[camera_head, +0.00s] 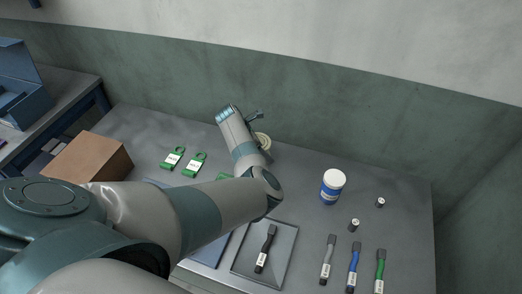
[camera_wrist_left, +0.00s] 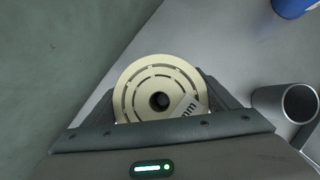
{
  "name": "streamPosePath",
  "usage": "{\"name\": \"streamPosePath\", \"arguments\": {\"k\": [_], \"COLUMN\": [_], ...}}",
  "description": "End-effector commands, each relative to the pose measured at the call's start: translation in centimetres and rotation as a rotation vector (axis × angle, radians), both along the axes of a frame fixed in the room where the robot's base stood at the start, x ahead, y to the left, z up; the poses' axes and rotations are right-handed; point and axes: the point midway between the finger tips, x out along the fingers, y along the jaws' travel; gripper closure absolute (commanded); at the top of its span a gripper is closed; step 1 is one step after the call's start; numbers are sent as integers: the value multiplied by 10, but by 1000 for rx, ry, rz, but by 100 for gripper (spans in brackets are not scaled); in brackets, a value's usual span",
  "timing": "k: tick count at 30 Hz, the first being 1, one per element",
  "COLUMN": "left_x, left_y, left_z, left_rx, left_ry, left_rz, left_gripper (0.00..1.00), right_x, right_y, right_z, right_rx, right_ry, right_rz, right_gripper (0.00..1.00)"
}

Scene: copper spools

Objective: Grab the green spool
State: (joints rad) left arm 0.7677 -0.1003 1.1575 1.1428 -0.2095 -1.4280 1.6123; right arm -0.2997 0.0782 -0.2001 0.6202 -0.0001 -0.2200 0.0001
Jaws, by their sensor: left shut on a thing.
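My left gripper (camera_head: 256,127) is at the back of the bench, with its arm reaching across from the left. A spool with a pale cream round flange (camera_wrist_left: 160,92) is between its fingers, and the gripper is shut on it. The flange has a dark centre hole, curved slots and a white label with "mm" partly showing. The spool also shows beside the gripper in the head view (camera_head: 264,141). Its winding is hidden, so I cannot tell its colour. A green item (camera_head: 223,177) shows partly behind my forearm. My right gripper is not in view.
A white-lidded blue jar (camera_head: 332,187) stands right of my arm. Two small cylinders (camera_head: 354,225) (camera_head: 380,202), several dark-handled tools (camera_head: 328,260) and a tray (camera_head: 284,262) are on the bench. Green tags (camera_head: 194,165) and a cardboard box (camera_head: 88,158) are at left. The wall is close behind.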

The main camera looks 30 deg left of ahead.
Motion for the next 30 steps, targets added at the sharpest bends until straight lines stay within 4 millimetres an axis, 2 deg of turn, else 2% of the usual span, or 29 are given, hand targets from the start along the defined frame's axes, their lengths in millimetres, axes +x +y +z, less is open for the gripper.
{"name": "streamPosePath", "arguments": {"k": [5,15,18,22,30], "left_x": [1,2,1,1,1], "left_y": [0,0,0,0,0], "left_z": [21,76,85,93,94], "left_rx": [2,1,1,1,0], "left_ry": [-5,-5,-3,-3,-3], "left_rz": [1,1,1,1,1], "left_gripper": [54,54,54,54,54], "right_x": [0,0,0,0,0], "right_y": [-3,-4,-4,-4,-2], "right_z": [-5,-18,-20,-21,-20], "right_rx": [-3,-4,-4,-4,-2], "right_ry": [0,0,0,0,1], "right_rz": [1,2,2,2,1], "right_gripper": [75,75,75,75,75]}}
